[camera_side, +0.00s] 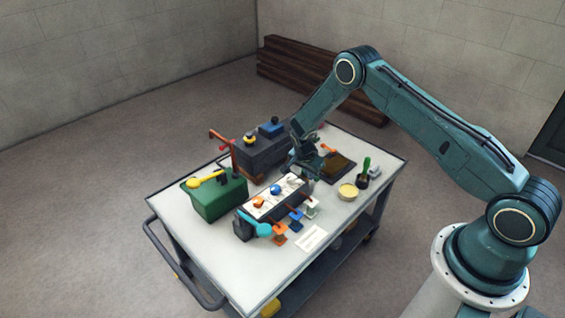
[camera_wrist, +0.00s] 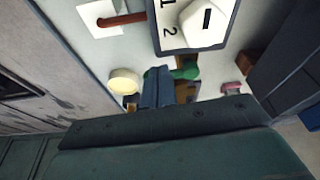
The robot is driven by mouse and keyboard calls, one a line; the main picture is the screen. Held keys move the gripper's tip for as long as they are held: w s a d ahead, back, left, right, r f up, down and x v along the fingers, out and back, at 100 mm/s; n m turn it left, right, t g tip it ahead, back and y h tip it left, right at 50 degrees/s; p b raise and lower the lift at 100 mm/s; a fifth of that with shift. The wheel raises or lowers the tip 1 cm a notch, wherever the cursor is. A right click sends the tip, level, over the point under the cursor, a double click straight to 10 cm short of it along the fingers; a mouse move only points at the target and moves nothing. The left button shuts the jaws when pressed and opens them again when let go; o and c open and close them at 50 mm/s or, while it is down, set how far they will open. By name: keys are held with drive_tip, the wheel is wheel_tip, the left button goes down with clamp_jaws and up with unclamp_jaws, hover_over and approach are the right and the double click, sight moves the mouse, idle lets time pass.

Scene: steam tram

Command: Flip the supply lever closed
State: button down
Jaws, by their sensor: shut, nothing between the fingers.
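I cannot tell which handle is the supply lever, as no label is readable. A reddish rod with a white end plate (camera_wrist: 100,18) shows in the wrist view. My gripper (camera_side: 303,172) is over the far end of the white-topped panel (camera_side: 266,205). Its fingers (camera_wrist: 157,85) are shut and empty in the wrist view.
A white numbered dial (camera_wrist: 205,22) is close to my fingers in the wrist view. A yellow dish (camera_side: 348,191), a green-handled tool (camera_side: 366,167) and a dark tray (camera_side: 338,166) stand to the right. The cart top (camera_side: 195,250) is bare at near left.

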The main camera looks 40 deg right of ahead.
drive_tip(key=shift+d+n, duration=0.15)
drive_tip(key=shift+n, duration=0.15)
drive_tip(key=w+d+n+t+y, duration=0.1)
drive_tip(key=d+n+t+y, duration=0.2)
drive_tip(key=n, duration=1.2)
drive_tip(key=d, duration=0.3)
drive_tip(key=shift+w, duration=0.2)
drive_tip(key=shift+w+d, duration=0.1)
drive_tip(key=shift+d, duration=0.05)
drive_tip(key=s+r, duration=0.6)
drive_tip(key=r, duration=0.4)
drive_tip(key=shift+s+r, duration=0.15)
drive_tip(key=shift+s, duration=0.25)
idle(0.4)
